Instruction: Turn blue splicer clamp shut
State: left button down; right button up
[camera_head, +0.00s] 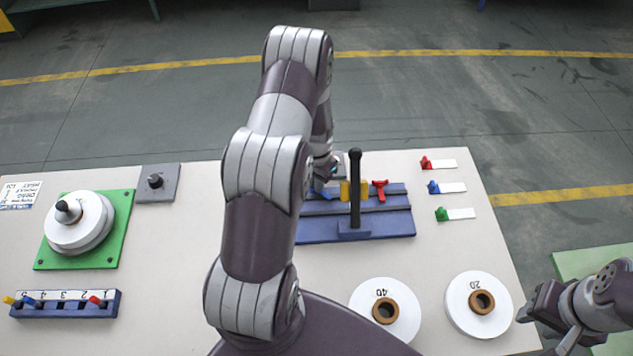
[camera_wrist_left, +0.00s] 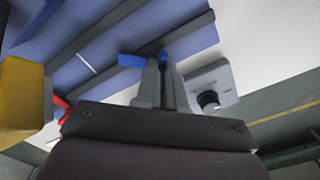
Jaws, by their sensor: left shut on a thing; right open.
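The blue splicer clamp (camera_head: 323,191) is at the left end of the splicer (camera_head: 385,225), a dark blue base with grooves. My left gripper (camera_head: 327,172) reaches down to it from behind, partly hidden by my own arm. In the left wrist view the fingers (camera_wrist_left: 161,82) are shut on the clamp's blue handle (camera_wrist_left: 131,60), which pokes out on one side. The clamp's exact angle is hard to tell. My right gripper (camera_head: 549,312) is open and empty at the table's right front corner.
An upright black lever (camera_head: 355,185), a yellow block (camera_head: 345,191) and a red clamp (camera_head: 380,187) stand close right of the blue clamp. Two white spools (camera_head: 369,300) (camera_head: 465,312) lie in front. A green-plate spool (camera_head: 80,220) stands left.

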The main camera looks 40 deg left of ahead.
pick_arm(q)
jog(key=m, duration=0.4)
jog(key=shift+m+b, duration=0.3)
jog(key=shift+b, duration=0.1)
jog(key=m, duration=0.5)
jog(key=shift+w+r+b, duration=0.1)
jog(key=shift+b, duration=0.2)
jog(key=shift+m, duration=0.3)
jog(key=c, duration=1.2)
grip_release()
jog(key=shift+c, duration=0.2)
notch_tip(320, 180, up, 13)
jog(key=b, duration=0.2)
